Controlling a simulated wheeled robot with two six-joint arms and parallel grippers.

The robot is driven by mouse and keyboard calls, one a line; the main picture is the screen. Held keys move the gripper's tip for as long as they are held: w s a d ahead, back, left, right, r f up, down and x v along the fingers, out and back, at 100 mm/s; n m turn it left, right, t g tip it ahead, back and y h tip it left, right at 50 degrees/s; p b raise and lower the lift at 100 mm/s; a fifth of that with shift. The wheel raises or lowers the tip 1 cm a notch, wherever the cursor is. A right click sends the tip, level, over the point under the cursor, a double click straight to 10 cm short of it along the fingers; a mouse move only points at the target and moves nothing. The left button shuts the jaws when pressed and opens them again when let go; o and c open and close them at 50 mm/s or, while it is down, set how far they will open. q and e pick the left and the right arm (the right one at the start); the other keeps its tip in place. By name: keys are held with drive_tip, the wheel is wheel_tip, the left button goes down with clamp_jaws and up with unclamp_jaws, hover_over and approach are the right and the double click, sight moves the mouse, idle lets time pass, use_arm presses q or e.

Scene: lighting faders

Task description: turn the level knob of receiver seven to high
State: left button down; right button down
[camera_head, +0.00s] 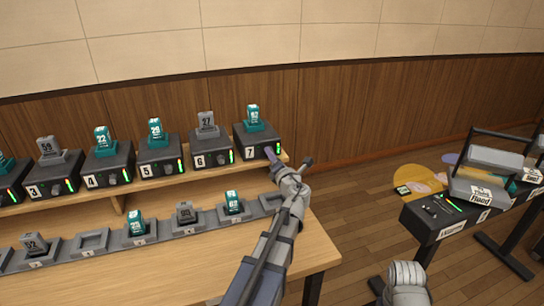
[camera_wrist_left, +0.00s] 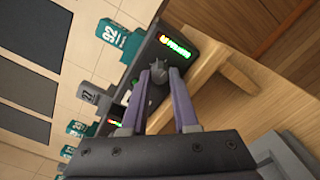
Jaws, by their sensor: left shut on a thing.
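Receiver seven (camera_head: 257,142) is the dark box at the right end of the upper shelf, marked 7, with a teal tag 92 (camera_head: 253,115) standing on it. Its level knob (camera_wrist_left: 158,72) is a small grey ribbed knob on the front face in the left wrist view. My left gripper (camera_wrist_left: 159,78) is shut on the knob, one finger on each side. In the head view the left gripper (camera_head: 273,154) covers the knob. A lit bar (camera_wrist_left: 177,47), mostly green with a red end, shows beside the knob. The right gripper's fingers are not seen.
Receiver six (camera_head: 211,148) stands close to the left of receiver seven, with more receivers along the shelf. A lower row of holders (camera_head: 92,242) carries several tags. A dark case (camera_head: 447,213) and a grey caddy (camera_head: 485,177) are at the right, over open floor.

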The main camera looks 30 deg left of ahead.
use_arm(q)
drive_tip(key=m, duration=0.5)
drive_tip(key=shift+s+m, duration=0.1)
drive_tip(key=shift+m, duration=0.2)
idle(0.4)
drive_tip(key=c, duration=0.7)
unclamp_jaws()
drive_tip(key=shift+v, duration=3.85)
